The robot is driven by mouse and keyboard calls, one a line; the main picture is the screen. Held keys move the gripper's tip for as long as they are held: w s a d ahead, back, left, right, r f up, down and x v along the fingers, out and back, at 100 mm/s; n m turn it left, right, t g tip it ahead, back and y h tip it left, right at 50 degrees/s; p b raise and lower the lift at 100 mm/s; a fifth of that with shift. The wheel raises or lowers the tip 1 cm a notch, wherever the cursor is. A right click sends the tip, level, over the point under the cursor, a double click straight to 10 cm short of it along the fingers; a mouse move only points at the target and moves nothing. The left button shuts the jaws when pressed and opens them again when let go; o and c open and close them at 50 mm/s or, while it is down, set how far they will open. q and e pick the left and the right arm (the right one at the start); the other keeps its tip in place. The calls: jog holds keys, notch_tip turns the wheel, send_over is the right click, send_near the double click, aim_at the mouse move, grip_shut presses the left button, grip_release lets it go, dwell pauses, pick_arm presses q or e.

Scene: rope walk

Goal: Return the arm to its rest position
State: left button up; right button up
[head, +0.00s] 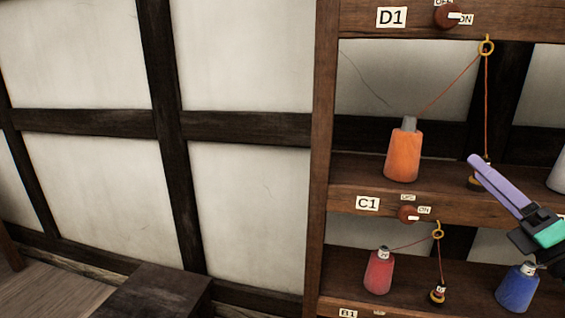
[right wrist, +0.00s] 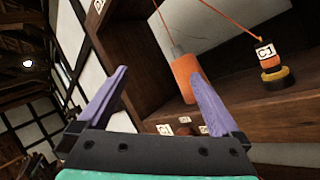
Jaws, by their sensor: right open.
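My right gripper (right wrist: 158,74) is open and empty, with its two purple fingers spread in the right wrist view. In the head view it comes in from the right edge, and its purple finger (head: 500,185) is in front of the rack's middle shelf. Behind that finger is a small bobbin (right wrist: 268,65) on an orange thread, labelled C1, mostly hidden in the head view. The gripper is apart from the bobbin. An orange spool (head: 403,153) stands upright on the same shelf; it also shows behind the right finger in the right wrist view (right wrist: 184,72). My left gripper is out of view.
The wooden rack (head: 326,110) fills the right side, with labels D1 (head: 391,17) and C1 (head: 367,203). Below are a red spool (head: 378,272), a small bobbin (head: 437,295) and a blue spool (head: 517,288). A dark block (head: 155,290) stands at lower left.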

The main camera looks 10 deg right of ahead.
jog(key=w+d+f+m+g+h, duration=0.1)
jog(key=d+f+m+g+h, duration=0.15)
jog(key=f+m+h, duration=0.75)
jog(key=w+d+f+m+g+h, duration=0.1)
jog(key=d+f+m+g+h, duration=0.15)
jog(key=f+m, duration=0.7)
jog(key=s+a+f+m+g+y, duration=0.1)
jog(key=s+a+f+m+g, duration=0.2)
jog(key=f+m+g, duration=0.6)
jog(key=s+a+f+g+y, duration=0.35)
jog(key=s+a+f, duration=0.25)
jog(key=a+f, duration=0.3)
jog(key=s+a+f+g+y, duration=0.2)
jog(key=s+a+f+y, duration=0.2)
jog(key=s+a+f, duration=0.35)
jog(key=s+d+f+x, duration=0.1)
jog(key=s+x, duration=0.1)
jog(key=x, duration=1.4)
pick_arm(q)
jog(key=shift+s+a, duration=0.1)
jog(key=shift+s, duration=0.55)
pick_arm(e)
jog(key=s+d+f+g, duration=0.2)
jog(key=s+f, duration=1.7)
jog(key=f, duration=0.2)
jog(key=shift+s+d+f+h, duration=0.15)
jog(key=shift+d+f+h, duration=0.1)
jog(key=shift+f+h, duration=0.15)
